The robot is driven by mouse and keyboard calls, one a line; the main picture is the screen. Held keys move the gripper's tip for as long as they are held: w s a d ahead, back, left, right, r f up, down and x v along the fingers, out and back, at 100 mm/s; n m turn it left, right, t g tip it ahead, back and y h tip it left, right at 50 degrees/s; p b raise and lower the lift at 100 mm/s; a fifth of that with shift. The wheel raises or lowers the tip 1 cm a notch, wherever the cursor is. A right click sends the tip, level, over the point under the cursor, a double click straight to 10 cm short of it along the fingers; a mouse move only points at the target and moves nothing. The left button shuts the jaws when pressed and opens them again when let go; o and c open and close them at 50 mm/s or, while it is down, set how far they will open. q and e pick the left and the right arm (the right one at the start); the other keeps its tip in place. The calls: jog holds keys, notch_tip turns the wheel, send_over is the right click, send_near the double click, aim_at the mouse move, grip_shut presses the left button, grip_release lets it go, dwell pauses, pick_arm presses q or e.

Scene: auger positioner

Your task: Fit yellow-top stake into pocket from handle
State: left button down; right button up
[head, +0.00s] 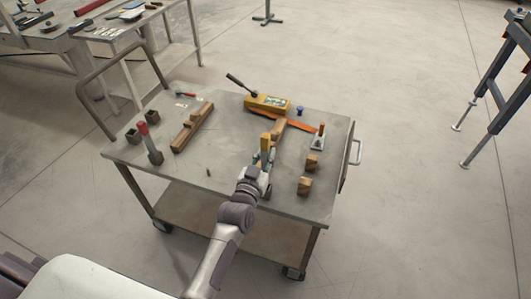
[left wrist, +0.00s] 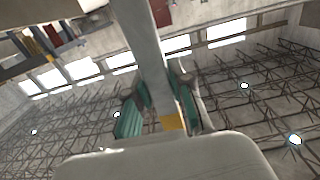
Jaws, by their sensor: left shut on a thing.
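My left gripper (head: 264,160) is over the front middle of the cart top, shut on the yellow-top stake. The stake's yellow part (head: 265,143) shows upright just above the gripper in the head view. In the left wrist view the teal fingers (left wrist: 160,112) close on either side of a yellow patch (left wrist: 172,122), with a long grey bar (left wrist: 146,45) running up from it. A wooden beam (head: 279,128) lies just behind the gripper. I cannot make out the pocket; the arm and gripper hide part of this area. My right gripper is not in view.
The cart top's left front is mostly clear.

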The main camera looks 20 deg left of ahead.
aim_at(264, 166)
pick_arm(q)
jog(key=shift+f+b, duration=0.45)
jog(key=shift+f, duration=0.5)
jog(key=shift+p, duration=0.55)
dwell(0.9)
jog(key=shift+f+b, duration=0.6)
jog(key=shift+f, duration=0.15)
jog(key=shift+f+b, duration=1.65)
jog(key=shift+f, duration=0.65)
jog(key=c, duration=0.9)
grip_release()
jog(key=shift+c, duration=0.2)
jog(key=shift+s, duration=0.1)
